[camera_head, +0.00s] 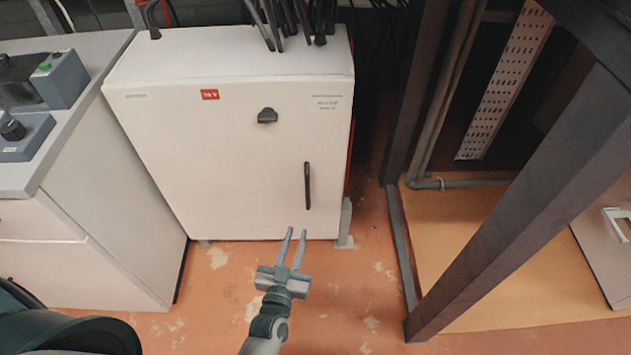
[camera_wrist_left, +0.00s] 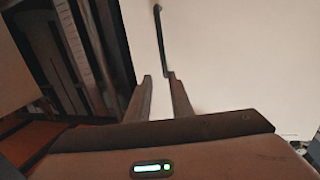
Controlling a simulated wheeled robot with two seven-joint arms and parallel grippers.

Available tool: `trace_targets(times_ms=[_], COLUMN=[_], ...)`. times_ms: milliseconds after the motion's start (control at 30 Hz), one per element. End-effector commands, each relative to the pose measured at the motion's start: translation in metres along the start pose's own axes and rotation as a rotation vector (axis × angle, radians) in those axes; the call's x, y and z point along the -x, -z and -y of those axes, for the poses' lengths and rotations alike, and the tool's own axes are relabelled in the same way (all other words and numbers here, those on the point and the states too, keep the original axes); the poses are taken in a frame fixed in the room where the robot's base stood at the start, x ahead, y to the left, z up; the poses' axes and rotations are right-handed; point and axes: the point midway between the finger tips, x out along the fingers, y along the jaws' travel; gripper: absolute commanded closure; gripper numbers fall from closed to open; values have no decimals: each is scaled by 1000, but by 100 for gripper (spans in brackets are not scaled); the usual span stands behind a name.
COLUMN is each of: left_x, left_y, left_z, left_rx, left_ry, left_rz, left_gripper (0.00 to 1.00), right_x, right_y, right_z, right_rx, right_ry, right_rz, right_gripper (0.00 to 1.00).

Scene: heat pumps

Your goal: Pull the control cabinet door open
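The control cabinet (camera_head: 225,150) is a white box with a flat, shut front door. A slim black vertical handle (camera_head: 308,186) sits on the right part of the door. A dark knob (camera_head: 267,116) sits higher up. My left gripper (camera_head: 296,233) is in front of the lower door, just below and left of the handle in the head view. Its two fingers are parted with nothing between them. In the left wrist view the handle (camera_wrist_left: 160,40) rises beyond the open fingertips (camera_wrist_left: 159,77), and they look apart from it. My right gripper is not in view.
A white console (camera_head: 95,215) with grey control boxes (camera_head: 62,80) stands to the left. Black cables (camera_head: 290,20) rise from the cabinet top. A dark metal frame post (camera_head: 520,210) stands to the right. Worn orange floor (camera_head: 345,290) lies open in front.

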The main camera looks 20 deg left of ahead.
Motion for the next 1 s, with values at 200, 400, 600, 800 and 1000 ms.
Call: trace_targets(times_ms=[200,400,600,800,1000], left_x=[-2,-2,-6,-22,-52], left_y=[10,10,10,11,12], left_z=[6,6,6,6,7], left_rx=[1,1,1,1,0], left_ry=[27,26,26,26,26], left_rz=[-38,-37,-37,-37,-38], left_gripper=[80,80,80,80,80], right_x=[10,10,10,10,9], right_y=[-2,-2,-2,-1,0], right_z=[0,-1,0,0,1], right_rx=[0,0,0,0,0], right_ry=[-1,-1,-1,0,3], right_rz=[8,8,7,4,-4], right_gripper=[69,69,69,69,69])
